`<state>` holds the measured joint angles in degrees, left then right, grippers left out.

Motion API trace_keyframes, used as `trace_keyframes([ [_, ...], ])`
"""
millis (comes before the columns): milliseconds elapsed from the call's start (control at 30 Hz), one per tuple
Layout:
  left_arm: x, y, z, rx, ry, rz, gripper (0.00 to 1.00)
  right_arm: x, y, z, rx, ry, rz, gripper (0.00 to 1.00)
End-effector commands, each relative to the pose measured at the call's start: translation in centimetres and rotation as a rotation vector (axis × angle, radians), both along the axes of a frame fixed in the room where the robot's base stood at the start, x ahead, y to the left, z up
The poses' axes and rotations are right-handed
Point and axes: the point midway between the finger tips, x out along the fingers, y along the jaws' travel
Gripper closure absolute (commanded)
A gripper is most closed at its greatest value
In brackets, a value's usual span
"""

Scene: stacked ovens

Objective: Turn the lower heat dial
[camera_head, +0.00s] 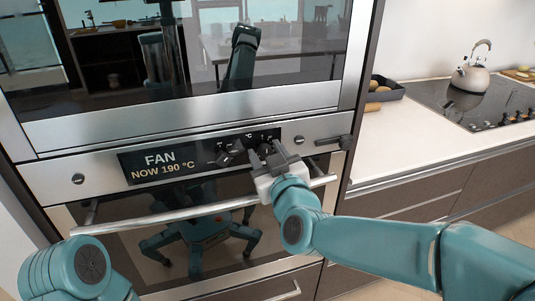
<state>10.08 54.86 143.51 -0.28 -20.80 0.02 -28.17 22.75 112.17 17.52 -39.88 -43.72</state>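The lower oven's control panel (110,178) has a dark display (165,166) reading "FAN NOW 190 °C". A dark dial (232,153) stands out from the panel's display, right of the text. My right gripper (273,155) is in front of the panel, just right of that dial. Its grey fingers point at the panel and look spread, with nothing seen between them. I cannot tell whether a finger touches the dial. The gripper covers part of the panel and scale behind it. My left arm shows at the lower left; its gripper is out of view.
A long oven handle (170,217) runs below the panel, close to my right wrist. A dark lever-like part (334,142) projects at the panel's right end. The upper oven (180,119) is above. A counter with a tray (385,91), kettle (470,75) and hob (470,103) is right.

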Motion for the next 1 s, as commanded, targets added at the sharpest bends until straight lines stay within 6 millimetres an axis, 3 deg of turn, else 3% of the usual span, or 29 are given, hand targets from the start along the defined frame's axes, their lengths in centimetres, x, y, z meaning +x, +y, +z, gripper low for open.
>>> trace_keyframes([
  [300, 0.0, 0.0, 0.0, 0.000, 0.000, 0.000, 1.00, -0.1, -0.1, 0.1, 0.003, -0.001, -0.001, 0.44],
  [433, 0.0, 0.0, -0.2, 0.000, 0.000, 0.000, 1.00, -1.2, -0.4, 0.1, 0.003, -0.002, 0.001, 0.44],
  [800, 0.0, 0.0, -0.8, 0.000, 0.000, 0.000, 1.00, -10.0, -3.3, 0.2, 0.003, -0.003, 0.001, 0.44],
  [1000, 0.0, 0.0, -0.6, 0.000, 0.000, 0.000, 1.00, -13.8, -4.5, 0.2, 0.002, -0.003, 0.002, 0.44],
])
